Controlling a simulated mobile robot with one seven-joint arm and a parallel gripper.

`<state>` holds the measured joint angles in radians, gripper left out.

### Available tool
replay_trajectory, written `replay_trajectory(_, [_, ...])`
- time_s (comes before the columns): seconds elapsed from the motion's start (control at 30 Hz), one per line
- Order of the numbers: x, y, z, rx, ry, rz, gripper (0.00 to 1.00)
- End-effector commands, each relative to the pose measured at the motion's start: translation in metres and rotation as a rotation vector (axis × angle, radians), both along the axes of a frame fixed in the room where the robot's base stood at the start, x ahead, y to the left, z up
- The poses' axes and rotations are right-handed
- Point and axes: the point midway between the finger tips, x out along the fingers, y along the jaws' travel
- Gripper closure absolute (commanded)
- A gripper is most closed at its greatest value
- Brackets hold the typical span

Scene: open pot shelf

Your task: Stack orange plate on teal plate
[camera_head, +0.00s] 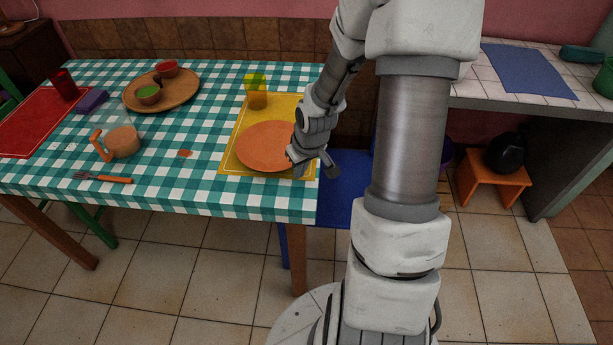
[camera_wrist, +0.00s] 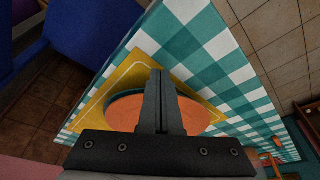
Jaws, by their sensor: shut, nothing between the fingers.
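The orange plate (camera_head: 262,146) lies on a yellow placemat (camera_head: 230,165) near the right end of the checked table. It also shows in the wrist view (camera_wrist: 190,113), partly hidden behind my fingers. My gripper (camera_head: 312,170) is at the plate's right edge in the head view. In the wrist view my gripper's fingers (camera_wrist: 159,73) are together with nothing between them. Whether they touch the plate is unclear.
A yellow-green cup (camera_head: 257,94) stands behind the plate. A round wooden tray (camera_head: 180,92) with bowls, a jug (camera_head: 122,140) and a fork (camera_head: 103,178) are to the left. A blue chair (camera_head: 345,185) is beside the table's right edge.

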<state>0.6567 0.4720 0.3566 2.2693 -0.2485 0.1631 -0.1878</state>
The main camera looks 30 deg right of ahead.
Motion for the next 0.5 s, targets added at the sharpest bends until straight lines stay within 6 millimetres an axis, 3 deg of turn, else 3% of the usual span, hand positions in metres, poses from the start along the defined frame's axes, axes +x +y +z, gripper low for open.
replay_trajectory(0.17, [0.0109,0.0008,0.0004,0.0,-0.001,0.0,1.0])
replay_trajectory(0.5, [0.0119,0.0009,0.0007,0.0,0.0,0.0,1.0])
